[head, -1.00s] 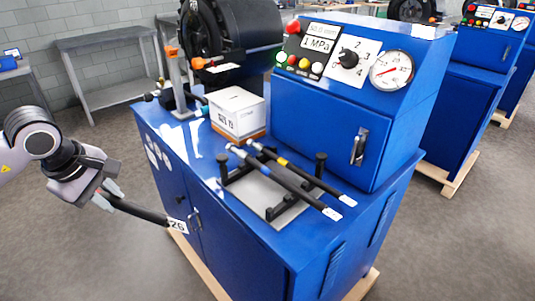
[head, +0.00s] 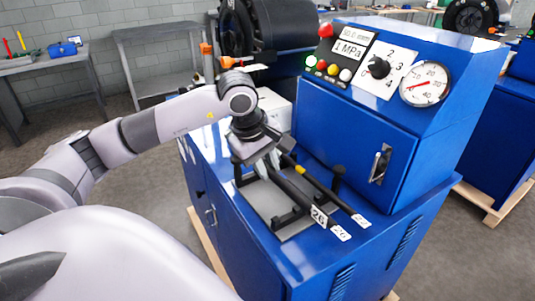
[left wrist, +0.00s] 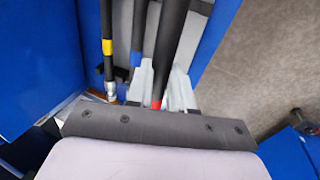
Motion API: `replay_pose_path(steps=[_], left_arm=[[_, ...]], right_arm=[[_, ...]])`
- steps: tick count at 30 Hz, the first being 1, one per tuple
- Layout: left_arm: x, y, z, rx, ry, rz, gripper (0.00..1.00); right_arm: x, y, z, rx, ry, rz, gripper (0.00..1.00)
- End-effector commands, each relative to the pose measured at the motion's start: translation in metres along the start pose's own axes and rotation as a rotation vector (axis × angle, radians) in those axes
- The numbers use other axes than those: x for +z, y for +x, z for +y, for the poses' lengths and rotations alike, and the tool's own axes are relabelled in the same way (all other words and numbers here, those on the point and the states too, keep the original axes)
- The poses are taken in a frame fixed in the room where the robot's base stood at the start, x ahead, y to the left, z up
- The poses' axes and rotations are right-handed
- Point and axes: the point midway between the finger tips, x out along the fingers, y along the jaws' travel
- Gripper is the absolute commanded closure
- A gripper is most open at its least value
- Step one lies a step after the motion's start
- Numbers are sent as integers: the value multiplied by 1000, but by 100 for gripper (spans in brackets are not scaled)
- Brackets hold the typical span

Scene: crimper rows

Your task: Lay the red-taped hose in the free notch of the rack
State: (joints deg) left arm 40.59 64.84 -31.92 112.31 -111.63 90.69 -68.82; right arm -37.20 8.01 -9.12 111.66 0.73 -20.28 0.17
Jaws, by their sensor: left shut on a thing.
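My left gripper (head: 272,168) is over the rack on the blue bench and is shut on the red-taped hose (head: 296,192), a black hose with a white tag at its far end. In the left wrist view the red tape (left wrist: 157,105) shows between the fingers (left wrist: 160,90). The blue-taped hose (left wrist: 137,35) and the yellow-taped hose (left wrist: 107,25) lie side by side to its left. The black rack (head: 291,219) is partly hidden by the gripper and hoses. I cannot tell whether the held hose touches the rack or hangs just above it. My right gripper is not in view.
The blue cabinet (head: 345,140) with its handle and gauge (head: 425,84) rises right behind the rack. A white box (head: 277,108) stands partly hidden behind my left arm. The bench's front right corner is clear.

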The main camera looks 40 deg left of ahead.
Motion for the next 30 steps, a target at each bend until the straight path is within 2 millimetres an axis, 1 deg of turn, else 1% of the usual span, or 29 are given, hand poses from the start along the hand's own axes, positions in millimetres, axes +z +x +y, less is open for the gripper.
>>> replay_pose_path(steps=[4, 8, 13, 18, 24, 30], left_arm=[[0, 2, 0, 3, 0, 1, 100], [0, 8, -2, 2, 0, 1, 100], [0, 23, -8, 1, 0, 1, 100], [1, 43, -14, 2, 0, 0, 100], [1, 60, -20, 3, 0, 1, 100], [1, 64, -20, 4, 0, 2, 100]], right_arm=[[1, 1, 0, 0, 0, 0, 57], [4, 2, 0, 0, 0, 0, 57], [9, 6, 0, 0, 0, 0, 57], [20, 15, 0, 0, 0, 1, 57], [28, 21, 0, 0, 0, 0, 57], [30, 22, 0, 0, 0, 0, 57]])
